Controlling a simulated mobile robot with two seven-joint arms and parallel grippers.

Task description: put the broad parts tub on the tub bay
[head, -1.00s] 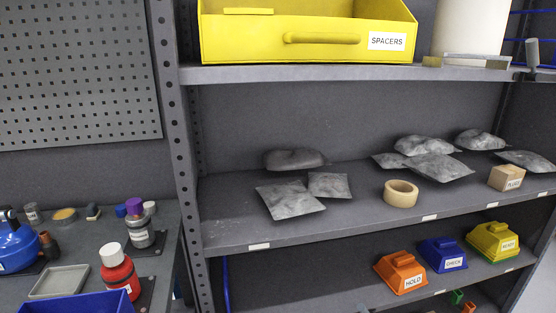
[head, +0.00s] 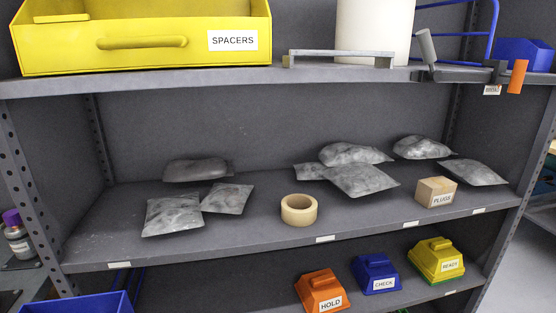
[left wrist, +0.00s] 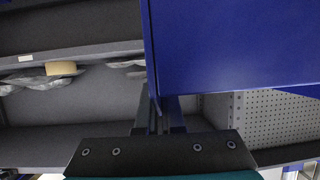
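A blue tub, which I take for the broad parts tub (head: 85,304), shows only its upper part at the bottom left of the head view. In the left wrist view the tub (left wrist: 235,45) fills the upper right as a large blue wall. My left gripper (left wrist: 163,112) has its fingers at the tub's near edge, with the thin wall between them, and appears shut on it. The left gripper is out of the head view. My right gripper is in neither view. I cannot tell which place is the tub bay.
A yellow SPACERS tub (head: 150,45) and a white cylinder (head: 372,30) stand on the upper shelf. The middle shelf (head: 250,232) holds several grey bags, a tape roll (head: 299,210) and a PLUGS box (head: 436,192).

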